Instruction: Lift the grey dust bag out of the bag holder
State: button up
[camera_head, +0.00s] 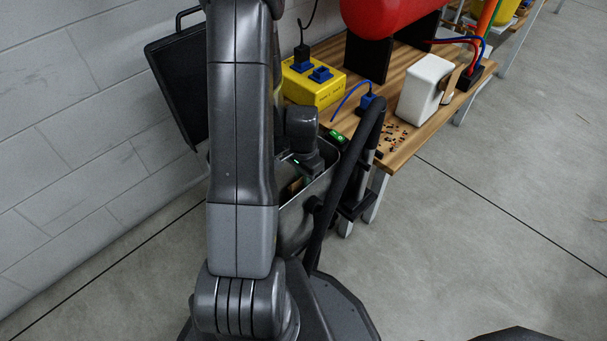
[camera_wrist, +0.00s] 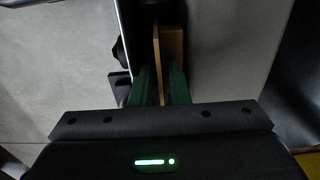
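In the wrist view, a thin tan plate (camera_wrist: 157,60) stands upright between the two green fingers of my gripper (camera_wrist: 160,88). The fingers look apart, with a narrow gap beside the plate. A wider tan piece (camera_wrist: 174,45) is just behind its right side. In the head view, my gripper (camera_head: 296,170) reaches down into an open grey vacuum housing (camera_head: 296,226), and a bit of tan (camera_head: 293,187) shows below it. The grey bag body cannot be made out clearly; my arm and the housing wall hide most of the inside.
The housing's black lid (camera_head: 178,85) stands open against the wall. A black hose (camera_head: 340,175) curves along the right. A wooden bench (camera_head: 405,148) behind holds a yellow box (camera_head: 313,88), a white block (camera_head: 424,88) and a red tank (camera_head: 385,12). Floor to the right is clear.

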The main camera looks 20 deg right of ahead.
grip_shut()
jog(key=shift+w+r, duration=0.2)
dwell(1.4)
jog(key=shift+r, duration=0.1)
jog(key=shift+r+p, duration=1.15)
jog(key=shift+r, duration=0.05)
jog(key=shift+s+r+p, duration=0.1)
jog(key=shift+r+p, duration=0.7)
jog(key=shift+r, duration=0.2)
jog(key=shift+r+p, duration=0.5)
jog(key=shift+r, duration=0.2)
jog(key=shift+r, duration=0.1)
